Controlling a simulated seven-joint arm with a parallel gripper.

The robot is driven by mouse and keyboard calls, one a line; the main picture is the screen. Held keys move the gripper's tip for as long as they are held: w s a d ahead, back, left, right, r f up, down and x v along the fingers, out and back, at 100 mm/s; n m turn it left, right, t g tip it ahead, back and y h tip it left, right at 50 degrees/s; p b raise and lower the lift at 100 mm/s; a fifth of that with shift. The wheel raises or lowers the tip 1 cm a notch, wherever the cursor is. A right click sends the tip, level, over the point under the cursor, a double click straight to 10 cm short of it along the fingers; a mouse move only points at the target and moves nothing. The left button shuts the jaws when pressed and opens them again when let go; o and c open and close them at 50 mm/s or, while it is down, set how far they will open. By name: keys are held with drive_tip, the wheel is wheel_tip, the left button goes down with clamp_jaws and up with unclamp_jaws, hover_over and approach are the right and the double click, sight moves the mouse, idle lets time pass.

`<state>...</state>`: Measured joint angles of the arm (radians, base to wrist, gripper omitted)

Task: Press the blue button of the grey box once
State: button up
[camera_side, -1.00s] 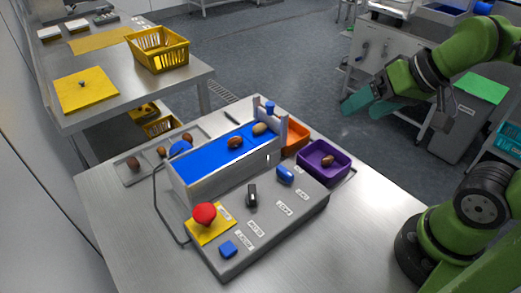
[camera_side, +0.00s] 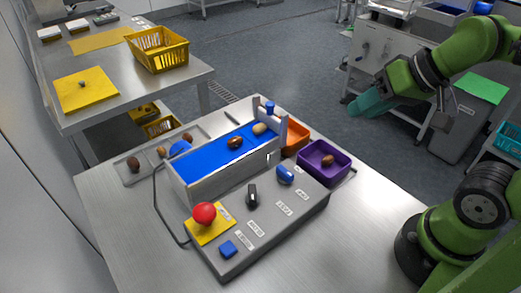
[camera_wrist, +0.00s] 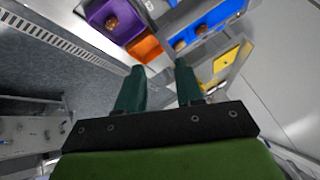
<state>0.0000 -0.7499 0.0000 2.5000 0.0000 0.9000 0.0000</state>
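The grey box (camera_side: 230,262) lies on the steel table in the side view, its sloped top carrying several controls and white labels. A square blue button (camera_side: 228,249) sits at its near left end. A rounded blue control (camera_side: 285,174) sits at its far right end. A red mushroom button (camera_side: 204,213) on a yellow plate and a black switch (camera_side: 252,195) lie between them. My gripper (camera_side: 362,106) is high to the right, well clear of the box. In the wrist view my gripper (camera_wrist: 159,70) has its two fingers apart with nothing between them.
A cable loops left of the box. The table's near right part is bare.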

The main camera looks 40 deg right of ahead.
clamp_jaws()
idle(1.3)
